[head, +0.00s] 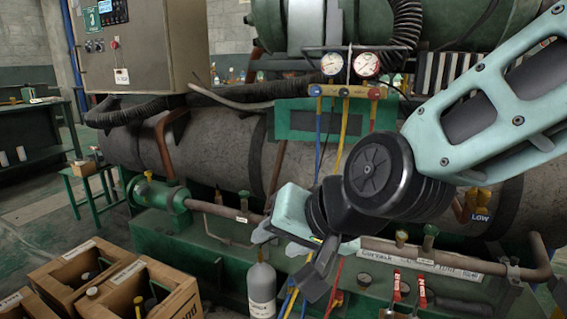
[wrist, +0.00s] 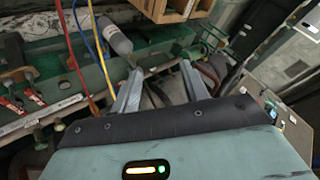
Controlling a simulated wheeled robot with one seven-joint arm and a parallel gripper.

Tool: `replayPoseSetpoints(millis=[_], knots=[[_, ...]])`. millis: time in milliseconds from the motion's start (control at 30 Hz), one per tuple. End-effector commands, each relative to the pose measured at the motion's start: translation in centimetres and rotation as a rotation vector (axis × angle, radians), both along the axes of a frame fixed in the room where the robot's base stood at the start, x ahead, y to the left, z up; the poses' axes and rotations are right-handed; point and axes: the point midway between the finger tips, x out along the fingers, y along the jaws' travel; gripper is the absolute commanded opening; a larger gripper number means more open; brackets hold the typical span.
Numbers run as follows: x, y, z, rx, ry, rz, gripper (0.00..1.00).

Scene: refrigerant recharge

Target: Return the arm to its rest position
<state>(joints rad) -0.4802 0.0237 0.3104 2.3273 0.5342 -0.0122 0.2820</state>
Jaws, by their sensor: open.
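My gripper (head: 322,270) hangs at the end of my arm, in front of the large horizontal tank (head: 225,145) in the head view. In the wrist view my gripper (wrist: 158,85) shows two grey fingers spread apart with nothing held between them. A grey gas cylinder (head: 261,290) stands just left of and below the gripper; it also shows in the wrist view (wrist: 116,38), beyond the fingers. The gripper and the cylinder look apart. Part of the pipe and the green base behind is hidden by my arm.
A gauge manifold (head: 347,91) with two dials hangs at the tank, with blue, yellow and red hoses running down close to my gripper. Red-handled valves (head: 422,290) sit at the lower right. Wooden crates (head: 135,295) with bottles stand lower left. Open floor (head: 40,225) lies at the left.

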Motion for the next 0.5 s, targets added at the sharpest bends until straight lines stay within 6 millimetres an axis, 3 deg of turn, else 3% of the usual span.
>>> replayPoseSetpoints(millis=[33,100,300,433,500], knots=[[-2.5,-1.5,-1.8,-0.105,0.040,0.103,0.45],[-5.6,-3.6,-3.8,-0.237,0.093,0.235,0.45],[-12.2,-10.1,-7.5,-0.531,0.232,0.518,0.45],[-15.5,-14.4,-8.6,-0.690,0.319,0.663,0.45],[-15.7,-14.6,-6.5,-0.702,0.325,0.678,0.45]])
